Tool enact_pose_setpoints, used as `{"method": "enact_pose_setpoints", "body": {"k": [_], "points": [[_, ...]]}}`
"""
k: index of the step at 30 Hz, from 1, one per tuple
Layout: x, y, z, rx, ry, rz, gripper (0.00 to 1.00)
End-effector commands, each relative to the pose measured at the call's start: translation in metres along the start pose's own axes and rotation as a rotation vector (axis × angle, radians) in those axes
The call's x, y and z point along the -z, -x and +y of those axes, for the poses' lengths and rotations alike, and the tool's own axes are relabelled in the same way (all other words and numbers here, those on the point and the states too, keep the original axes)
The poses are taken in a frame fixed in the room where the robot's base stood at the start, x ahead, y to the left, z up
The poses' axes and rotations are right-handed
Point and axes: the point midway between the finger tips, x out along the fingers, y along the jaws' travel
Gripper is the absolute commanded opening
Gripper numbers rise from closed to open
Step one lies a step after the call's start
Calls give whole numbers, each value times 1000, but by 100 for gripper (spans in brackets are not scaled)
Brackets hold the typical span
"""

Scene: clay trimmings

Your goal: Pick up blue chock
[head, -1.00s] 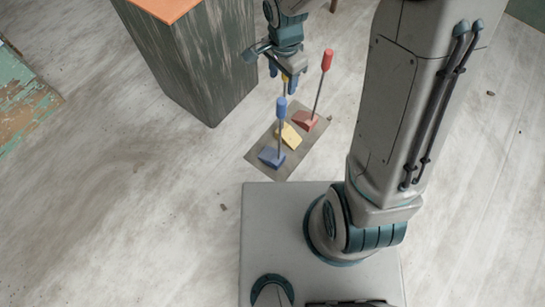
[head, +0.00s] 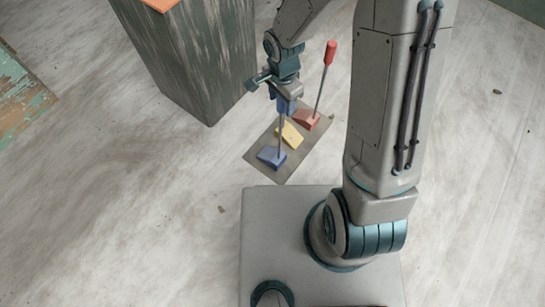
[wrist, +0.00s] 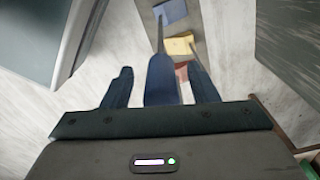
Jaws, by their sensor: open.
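The blue chock (head: 271,157) is a blue wedge on the near end of a grey-brown mat (head: 289,174), with a thin upright rod and a blue handle on top. In the wrist view its wedge (wrist: 172,11) shows at the top. Its blue handle (wrist: 161,82) stands between the two fingers. My gripper (head: 285,104) is open around the handle, with visible gaps on both sides in the wrist view (wrist: 159,70). In the head view the gripper partly covers the handle.
A yellow chock (head: 289,135) and a red chock (head: 306,119) sit farther along the mat. The red handle (head: 330,52) stands tall right of my gripper. The yellow handle is hidden in the head view. A dark wooden pedestal (head: 196,65) stands left.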

Motion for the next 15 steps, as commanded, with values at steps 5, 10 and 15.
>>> {"method": "enact_pose_setpoints", "body": {"k": [5,10,15], "points": [[0,-4,0,2,-1,0,54],[0,-4,0,2,-1,0,28],[0,-3,-1,3,-1,1,8]]}}
